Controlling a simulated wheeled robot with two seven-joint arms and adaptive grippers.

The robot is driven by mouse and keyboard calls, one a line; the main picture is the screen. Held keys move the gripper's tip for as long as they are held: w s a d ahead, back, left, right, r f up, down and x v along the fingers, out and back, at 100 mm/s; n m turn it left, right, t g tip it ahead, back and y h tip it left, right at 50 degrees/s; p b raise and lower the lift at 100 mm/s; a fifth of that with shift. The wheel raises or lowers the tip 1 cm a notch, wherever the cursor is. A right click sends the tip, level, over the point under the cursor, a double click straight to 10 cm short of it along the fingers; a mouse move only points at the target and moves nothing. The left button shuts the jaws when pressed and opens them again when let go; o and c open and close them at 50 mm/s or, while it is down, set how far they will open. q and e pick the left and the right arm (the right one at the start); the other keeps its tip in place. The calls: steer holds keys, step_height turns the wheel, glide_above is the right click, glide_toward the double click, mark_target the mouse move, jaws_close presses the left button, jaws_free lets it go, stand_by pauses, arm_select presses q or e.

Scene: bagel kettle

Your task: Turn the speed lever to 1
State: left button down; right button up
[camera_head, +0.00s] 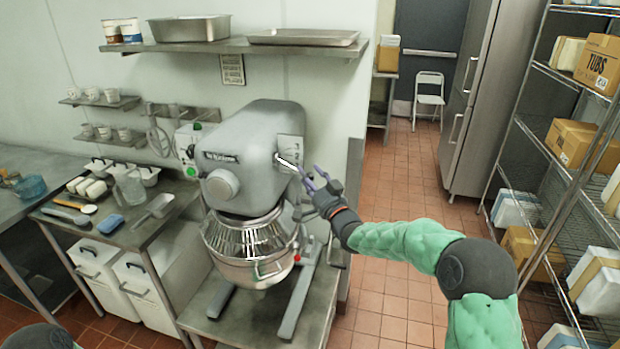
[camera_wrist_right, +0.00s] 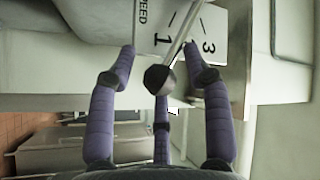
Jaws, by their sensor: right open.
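The large grey mixer (camera_head: 245,150) stands on a low steel table. Its speed lever (camera_head: 287,160) sticks out from a light plate (camera_head: 292,148) on the mixer's right side. In the right wrist view the plate (camera_wrist_right: 219,25) reads SPEED, with 1 and 3 visible. The lever's shaft (camera_wrist_right: 180,40) runs between these two numbers, partly hiding another mark, and ends in a dark round knob (camera_wrist_right: 159,79). My right gripper (camera_head: 304,172) is open beside the lever. In the wrist view its purple fingers (camera_wrist_right: 165,80) are spread around the knob; contact is unclear. My left gripper is out of view.
A wire-guarded steel bowl (camera_head: 250,245) sits under the mixer head. A side table (camera_head: 135,232) with utensils stands left. A shelf (camera_head: 235,46) with pans hangs above. Racks with boxes (camera_head: 580,146) stand right. The tiled floor (camera_head: 400,190) between is open.

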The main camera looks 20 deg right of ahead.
steer(key=shift+s, duration=0.1)
steer(key=v, duration=1.2)
steer(key=s+a+f+g+b, duration=0.1)
steer(key=s+a+f+g, duration=0.15)
steer(key=f, duration=0.85)
steer(key=s+a+f+g+h, duration=0.1)
steer(key=a+f+g, duration=0.15)
steer(key=f, duration=0.75)
steer(key=s+a+f+g+b, duration=0.15)
steer(key=f+g, duration=0.25)
steer(key=f, duration=0.7)
steer(key=s+a+f+n+g, duration=0.1)
steer(key=s+a+f+g, duration=0.2)
steer(key=s+f, duration=0.3)
steer(key=s+a+f+n+g, duration=0.1)
steer(key=s+a+f+g, duration=0.3)
steer(key=s+f, duration=0.3)
steer(key=s+a+f+n+g, duration=0.1)
steer(key=s+a+f+g, duration=0.2)
steer(key=s+f, duration=0.4)
steer(key=s+a, duration=0.1)
steer(key=s, duration=0.6)
steer(key=shift+s+n+g+y+b, duration=0.25)
steer(key=shift+n+g+y+b, duration=0.05)
steer(key=shift+g+y+b, duration=0.1)
